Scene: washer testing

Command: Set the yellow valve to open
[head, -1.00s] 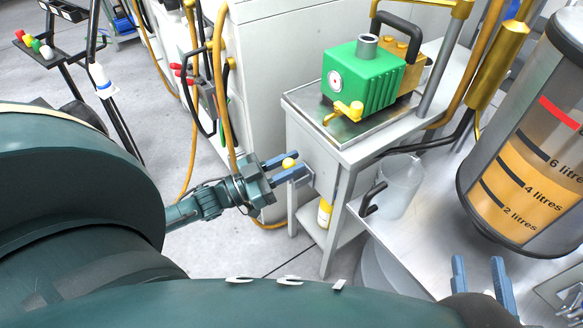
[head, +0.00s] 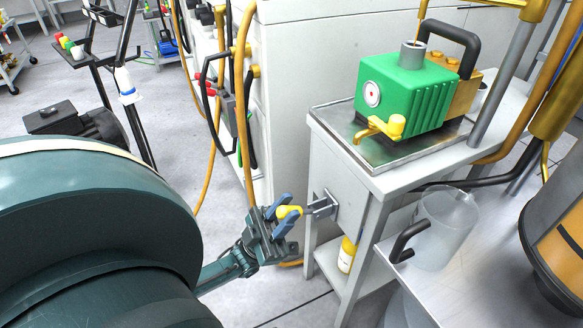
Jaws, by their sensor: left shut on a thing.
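Part of the handle is hidden between the fingers. A second yellow piece, a tap (head: 385,127), sits on the front of the green pump (head: 410,90); no gripper touches it. My right gripper is not in view.
The grey stand (head: 347,165) carries a metal tray with the pump. A yellow bottle (head: 347,254) stands on its lower shelf. A clear jug (head: 445,225) stands on the metal bench at right. An orange hose (head: 241,130) hangs behind my left gripper.

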